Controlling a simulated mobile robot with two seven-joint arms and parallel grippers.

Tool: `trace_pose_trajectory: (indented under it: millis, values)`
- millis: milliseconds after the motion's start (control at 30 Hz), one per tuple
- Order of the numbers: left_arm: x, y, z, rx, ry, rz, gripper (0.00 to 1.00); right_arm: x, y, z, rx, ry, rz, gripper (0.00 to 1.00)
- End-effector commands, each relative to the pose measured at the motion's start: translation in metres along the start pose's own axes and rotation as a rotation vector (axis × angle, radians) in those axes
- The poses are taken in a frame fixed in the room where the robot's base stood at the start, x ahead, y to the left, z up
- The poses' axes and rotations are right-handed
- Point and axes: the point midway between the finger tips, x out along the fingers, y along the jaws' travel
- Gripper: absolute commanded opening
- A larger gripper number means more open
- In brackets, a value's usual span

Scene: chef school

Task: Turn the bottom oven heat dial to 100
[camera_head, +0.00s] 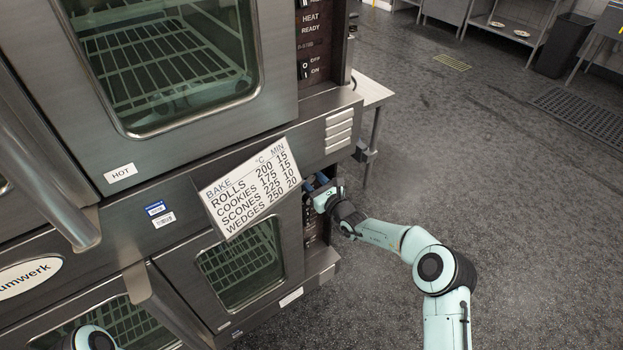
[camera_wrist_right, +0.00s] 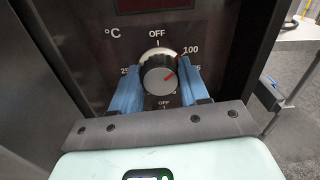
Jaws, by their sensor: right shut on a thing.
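The heat dial (camera_wrist_right: 158,75) is a round silver and black knob on a dark panel marked °C, with OFF above it and 100 at its upper right. Its red pointer line slants up and right, roughly toward the 100 mark. My right gripper (camera_wrist_right: 158,88) is shut on the dial, one blue finger at each side. In the head view the right gripper (camera_head: 314,186) is at the bottom oven's side panel, beside the bake chart; the dial is hidden there. The bottom oven (camera_head: 292,235) has a glass door. My left gripper is out of view.
A bake chart (camera_head: 250,187) hangs tilted on the oven front, next to my right gripper. The upper oven's door (camera_head: 190,128) is shut above. A small table (camera_head: 372,92) stands behind the oven. The floor (camera_head: 450,170) to the right is clear.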

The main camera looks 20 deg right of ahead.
Motion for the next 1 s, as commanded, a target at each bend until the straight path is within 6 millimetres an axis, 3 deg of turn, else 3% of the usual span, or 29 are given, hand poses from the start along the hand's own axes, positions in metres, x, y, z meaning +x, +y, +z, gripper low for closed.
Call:
trace_pose_trajectory:
  millis: [300, 867, 900, 967, 1000]
  values:
    - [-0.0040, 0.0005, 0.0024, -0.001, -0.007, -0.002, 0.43, -0.0002, -0.0004, -0.0004, 0.135, 0.001, 0.000, 0.14]
    - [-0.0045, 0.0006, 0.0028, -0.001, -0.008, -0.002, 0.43, -0.0003, -0.0003, -0.0012, 0.166, 0.002, 0.000, 0.14]
    - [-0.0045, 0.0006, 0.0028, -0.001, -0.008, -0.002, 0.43, -0.0003, -0.0003, -0.0012, 0.166, 0.002, 0.000, 0.48]
    - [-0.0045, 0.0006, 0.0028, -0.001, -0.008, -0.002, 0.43, -0.0003, -0.0003, -0.0012, 0.166, 0.002, 0.000, 0.68]
    - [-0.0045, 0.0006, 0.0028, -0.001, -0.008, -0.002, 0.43, -0.0003, -0.0004, -0.0012, 0.165, 0.002, 0.000, 0.70]
